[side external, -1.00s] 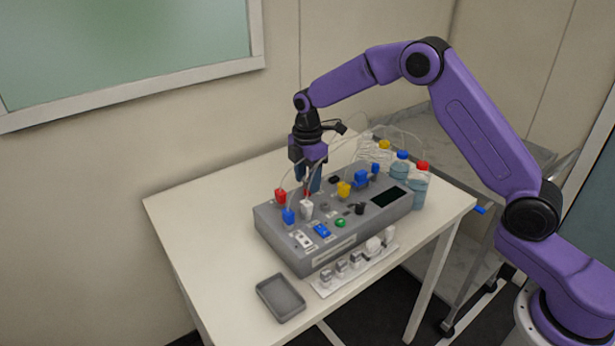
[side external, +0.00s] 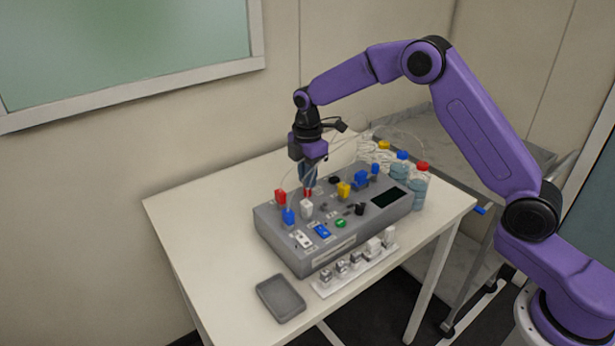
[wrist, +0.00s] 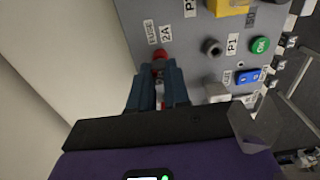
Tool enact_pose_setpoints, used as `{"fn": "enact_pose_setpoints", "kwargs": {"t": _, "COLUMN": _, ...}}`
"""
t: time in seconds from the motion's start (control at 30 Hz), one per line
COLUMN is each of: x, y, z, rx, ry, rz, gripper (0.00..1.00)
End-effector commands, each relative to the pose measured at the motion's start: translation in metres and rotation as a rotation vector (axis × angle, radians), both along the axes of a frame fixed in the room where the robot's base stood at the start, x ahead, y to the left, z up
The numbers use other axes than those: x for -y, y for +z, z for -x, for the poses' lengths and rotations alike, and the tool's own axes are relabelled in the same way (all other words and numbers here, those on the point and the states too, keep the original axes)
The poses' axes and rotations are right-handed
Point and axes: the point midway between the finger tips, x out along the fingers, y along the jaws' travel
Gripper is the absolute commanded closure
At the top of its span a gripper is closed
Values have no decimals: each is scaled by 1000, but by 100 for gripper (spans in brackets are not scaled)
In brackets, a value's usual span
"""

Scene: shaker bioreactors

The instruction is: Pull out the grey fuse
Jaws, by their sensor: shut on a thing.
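The grey device box (side external: 285,255) stands on the table, with coloured plugs and buttons on its top. My gripper (side external: 307,188) points down at the box's back edge, its blue fingers closed together. In the wrist view my gripper (wrist: 159,68) is shut on a small fuse beside the label "FUSE 2A" (wrist: 157,32). Red (wrist: 160,54) shows at the fingertips there; the fingers hide most of the fuse, including any grey part. I cannot tell whether it is fully seated.
A grey tray (side external: 262,292) lies in front, beside a white rack (side external: 325,291). Bottles with tubes (side external: 419,190) stand at the right. The table's left side is free.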

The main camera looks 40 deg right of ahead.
Motion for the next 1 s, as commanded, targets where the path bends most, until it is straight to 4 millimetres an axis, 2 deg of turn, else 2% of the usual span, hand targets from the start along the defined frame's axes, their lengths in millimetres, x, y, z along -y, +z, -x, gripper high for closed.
{"fn": "enact_pose_setpoints", "kwargs": {"t": 1.0, "x": 0, "y": 17, "z": 0, "rx": 1, "ry": 0, "rz": 0, "gripper": 100}}
